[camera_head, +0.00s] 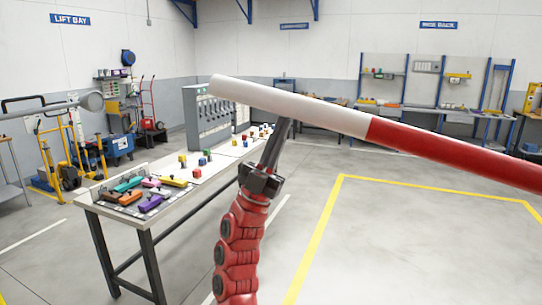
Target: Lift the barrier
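The barrier (300,105) is a long round bar, white at its free end and red further right. It crosses the head view from the upper middle, slopes down to the right and leaves at the right edge. My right arm comes up from the bottom middle in red. My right gripper (279,138) is dark, with its long fingers pointing up to the underside of the white part. The fingertips meet or pass behind the bar's lower edge; I cannot tell whether they touch it. The fingers overlap, so their opening is unclear. My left gripper is not in view.
A workbench (112,212) with colored tools and blocks stands left of my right arm. A grey control cabinet (208,120) stands behind it. A grey bar with a round end (92,101) reaches in at left. Yellow-lined floor (400,230) at right is clear.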

